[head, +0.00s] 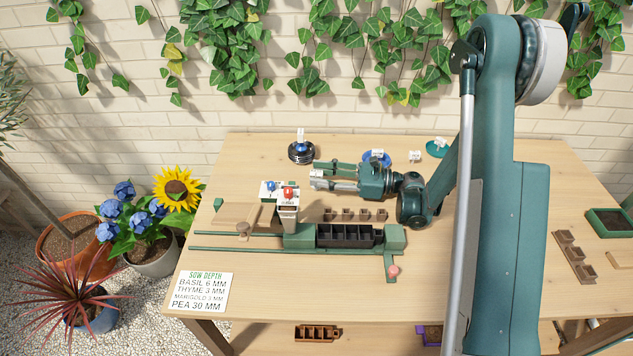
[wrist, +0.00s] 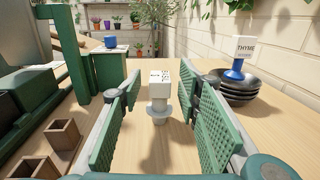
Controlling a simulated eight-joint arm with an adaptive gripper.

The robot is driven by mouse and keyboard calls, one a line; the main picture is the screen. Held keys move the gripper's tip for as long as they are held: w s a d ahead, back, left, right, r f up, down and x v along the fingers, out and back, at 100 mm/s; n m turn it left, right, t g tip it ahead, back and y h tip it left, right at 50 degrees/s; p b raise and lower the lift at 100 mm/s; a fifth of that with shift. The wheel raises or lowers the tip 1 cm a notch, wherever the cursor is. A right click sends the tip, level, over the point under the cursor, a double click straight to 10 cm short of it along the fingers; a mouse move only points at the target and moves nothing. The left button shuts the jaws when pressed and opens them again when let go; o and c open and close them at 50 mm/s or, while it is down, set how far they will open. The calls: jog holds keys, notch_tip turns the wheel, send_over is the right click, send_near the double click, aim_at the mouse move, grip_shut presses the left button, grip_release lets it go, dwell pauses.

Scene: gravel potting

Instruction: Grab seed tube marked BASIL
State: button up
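My gripper (head: 314,174) is open and points left above the table. In the wrist view its two green ribbed pads (wrist: 161,108) stand apart, with a pale seed tube (wrist: 158,98) upright between them, clear of both. The tube has a white label block on top and a round flange lower down; its dark print is too small to read. A tube labelled THYME (wrist: 243,52) with a blue base stands on stacked black saucers (wrist: 238,88) at the right; the head view shows these saucers (head: 301,154) too. I cannot make out the word BASIL on any tube.
Behind my gripper stand a blue saucer (head: 374,158), a small white-labelled item (head: 415,155) and a teal saucer (head: 437,149). In front lie brown pots (head: 354,215) and a green seeder with a dark tray (head: 345,236). A SOW DEPTH card (head: 200,292) lies front left.

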jog(key=shift+a, duration=0.65)
jog(key=c, duration=1)
